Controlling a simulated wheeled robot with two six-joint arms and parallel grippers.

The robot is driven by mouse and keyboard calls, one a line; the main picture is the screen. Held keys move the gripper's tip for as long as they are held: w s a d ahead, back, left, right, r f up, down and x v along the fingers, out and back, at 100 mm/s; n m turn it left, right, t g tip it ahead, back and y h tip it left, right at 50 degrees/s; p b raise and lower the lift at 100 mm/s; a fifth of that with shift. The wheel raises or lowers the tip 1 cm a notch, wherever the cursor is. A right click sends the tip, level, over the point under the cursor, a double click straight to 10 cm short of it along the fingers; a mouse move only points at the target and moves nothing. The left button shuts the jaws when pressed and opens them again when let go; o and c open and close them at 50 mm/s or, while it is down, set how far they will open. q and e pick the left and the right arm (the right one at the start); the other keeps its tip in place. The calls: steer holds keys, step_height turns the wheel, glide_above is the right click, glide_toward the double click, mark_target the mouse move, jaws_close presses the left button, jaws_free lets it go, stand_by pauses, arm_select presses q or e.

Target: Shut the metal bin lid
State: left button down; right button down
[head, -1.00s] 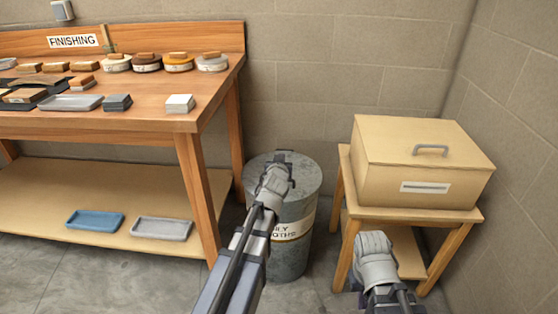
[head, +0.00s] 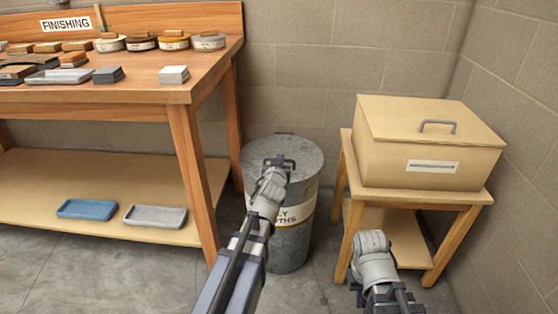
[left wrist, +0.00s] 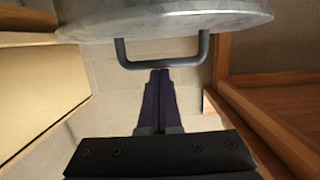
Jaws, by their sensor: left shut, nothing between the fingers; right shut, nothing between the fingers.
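The grey metal bin (head: 287,244) stands on the floor between the bench and the small stand. Its round lid (head: 302,160) lies over the top and looks flat or nearly flat; I cannot tell whether it is fully seated. In the left wrist view the lid (left wrist: 165,22) fills the top, with its dark handle (left wrist: 162,64) in front of my fingers. My left gripper (head: 275,168) is shut and empty at the handle; whether it touches is unclear. My right gripper (head: 370,240) is shut and empty, low in front of the stand.
The wooden bench (head: 120,93) with sanding blocks and tins is left of the bin. Its lower shelf holds a blue tray (head: 87,208) and a grey tray (head: 155,215). A tan box (head: 425,150) sits on the wooden stand (head: 420,195) at right. The block wall is close behind.

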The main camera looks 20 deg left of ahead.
arm_select(q)
steer(key=shift+s+d+f+g, duration=0.2)
steer(key=shift+s+f+g, duration=0.2)
steer(key=shift+s+f, duration=0.35)
steer(key=shift+w+d+r+p, duration=0.15)
steer(key=shift+w+r+p, duration=0.1)
steer(key=shift+r+p, duration=0.7)
step_height(320, 180, up, 10)
steer(key=w+p, duration=0.1)
steer(key=p, duration=0.7)
steer(key=shift+a+f+t+p, duration=0.2)
steer(key=shift+a+t+p, duration=0.15)
steer(key=shift+t+p, duration=0.05)
steer(key=shift+d+f, duration=0.1)
